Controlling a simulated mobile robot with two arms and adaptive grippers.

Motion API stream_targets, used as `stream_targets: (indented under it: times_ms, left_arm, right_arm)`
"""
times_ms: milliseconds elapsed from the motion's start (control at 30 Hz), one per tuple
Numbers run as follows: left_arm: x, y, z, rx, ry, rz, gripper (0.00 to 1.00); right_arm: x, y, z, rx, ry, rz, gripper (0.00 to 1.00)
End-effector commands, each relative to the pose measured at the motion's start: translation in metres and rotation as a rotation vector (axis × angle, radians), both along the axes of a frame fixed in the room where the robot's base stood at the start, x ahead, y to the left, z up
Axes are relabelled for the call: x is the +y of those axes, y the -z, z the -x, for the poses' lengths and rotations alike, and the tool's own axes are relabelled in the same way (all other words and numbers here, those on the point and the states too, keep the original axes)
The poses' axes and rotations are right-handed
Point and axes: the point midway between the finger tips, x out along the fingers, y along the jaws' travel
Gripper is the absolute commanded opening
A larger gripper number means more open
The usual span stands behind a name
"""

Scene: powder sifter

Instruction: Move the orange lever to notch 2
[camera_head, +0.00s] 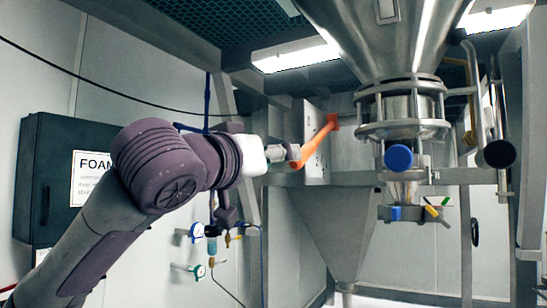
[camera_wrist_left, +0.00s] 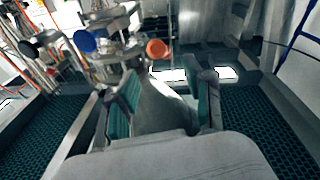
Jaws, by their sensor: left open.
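The orange lever (camera_head: 316,143) is mounted by a metal plate (camera_head: 316,116) and slants from its upper-right pivot down to its lower-left end. Notch numbers are too small to read. My left gripper (camera_head: 287,153) is at the lever's lower end in the head view. In the left wrist view the lever's round orange end (camera_wrist_left: 157,48) shows just beyond the fingertips, roughly in line with the gap between them. My left gripper (camera_wrist_left: 160,73) is open there and holds nothing. I cannot tell whether a finger touches the lever. My right gripper is not in view.
A steel hopper (camera_head: 385,35) with a blue round cap (camera_head: 398,158) stands right of the lever. A dark cabinet (camera_head: 55,165) hangs on the left wall. Gauges and valves (camera_head: 197,230) sit below my left arm. A grey frame beam (camera_head: 450,176) runs behind.

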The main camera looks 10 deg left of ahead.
Motion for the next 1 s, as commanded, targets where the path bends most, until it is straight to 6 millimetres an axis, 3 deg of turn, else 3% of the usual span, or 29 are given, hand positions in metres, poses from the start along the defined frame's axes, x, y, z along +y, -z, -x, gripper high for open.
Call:
stream_targets:
  times_ms: [267, 433, 600, 800, 1000]
  left_arm:
    - [0.001, 0.0, 0.002, 0.0, 0.0, 0.001, 0.52]
    - [-0.002, -0.007, 0.009, -0.023, 0.004, 0.001, 0.27]
    - [0.001, -0.033, 0.033, -0.09, 0.004, 0.013, 0.0]
    - [0.021, -0.043, 0.041, -0.096, -0.013, 0.038, 0.0]
    - [0.023, -0.05, 0.03, -0.09, -0.02, 0.039, 0.0]
  right_arm:
    - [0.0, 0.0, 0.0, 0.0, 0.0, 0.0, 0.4]
    - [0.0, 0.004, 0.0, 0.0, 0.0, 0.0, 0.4]
    - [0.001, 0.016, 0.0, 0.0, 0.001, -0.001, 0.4]
    - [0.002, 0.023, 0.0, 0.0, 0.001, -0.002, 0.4]
    - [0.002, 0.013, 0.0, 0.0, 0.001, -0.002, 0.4]
